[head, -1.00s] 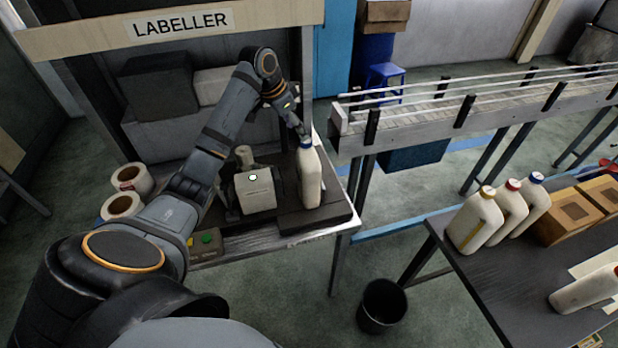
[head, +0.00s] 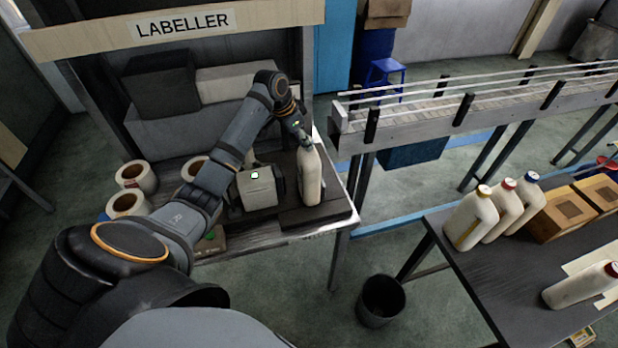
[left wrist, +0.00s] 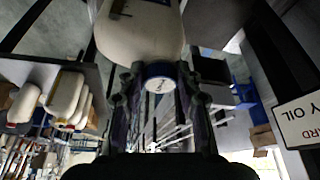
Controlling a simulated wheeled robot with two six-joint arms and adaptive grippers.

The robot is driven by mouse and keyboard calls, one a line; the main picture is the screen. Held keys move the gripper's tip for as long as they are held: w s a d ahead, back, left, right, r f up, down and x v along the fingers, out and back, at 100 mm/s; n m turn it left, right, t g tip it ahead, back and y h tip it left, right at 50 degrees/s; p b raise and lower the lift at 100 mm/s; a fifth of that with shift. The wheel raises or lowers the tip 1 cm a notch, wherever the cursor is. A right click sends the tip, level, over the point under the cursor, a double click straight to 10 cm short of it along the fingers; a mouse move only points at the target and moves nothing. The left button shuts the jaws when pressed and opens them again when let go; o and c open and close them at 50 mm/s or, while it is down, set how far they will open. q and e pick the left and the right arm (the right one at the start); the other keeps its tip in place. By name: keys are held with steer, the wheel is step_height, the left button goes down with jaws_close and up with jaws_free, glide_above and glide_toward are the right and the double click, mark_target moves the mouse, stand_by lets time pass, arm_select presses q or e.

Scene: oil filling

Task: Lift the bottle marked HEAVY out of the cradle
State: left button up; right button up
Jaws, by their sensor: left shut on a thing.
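A white bottle (head: 310,180) stands upright at the right end of the labeller bench, on a dark block (head: 335,207) that appears to be the cradle. My left gripper (head: 303,138) is at its top and shut on its neck. In the left wrist view, the fingers (left wrist: 160,82) sit either side of its blue-and-white cap (left wrist: 160,69), with the white body (left wrist: 140,35) beyond. No HEAVY marking is readable, and I cannot tell whether its base touches the block. My right gripper is not in view.
A pale boxy device (head: 257,188) stands close left of the bottle. Label rolls (head: 128,203) lie at the bench's left. A conveyor (head: 420,118) runs right behind. A dark table (head: 470,285) at right holds several bottles and boxes. A black bin (head: 381,300) stands on the floor.

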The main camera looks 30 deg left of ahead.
arm_select(q)
jaws_close()
steer(key=shift+r, duration=0.15)
steer(key=shift+w, duration=0.1)
steer(key=shift+r, duration=0.1)
step_height(320, 180, up, 2)
steer(key=shift+r+b, duration=0.1)
steer(key=shift+b, duration=0.2)
steer(key=s+d+r+p, duration=0.4)
steer(key=s+d+r, duration=0.4)
steer(key=d+r, duration=0.2)
steer(key=shift+s+d+r+p, duration=0.2)
steer(key=shift+s+d+p, duration=0.15)
steer(key=shift+s+d, duration=0.1)
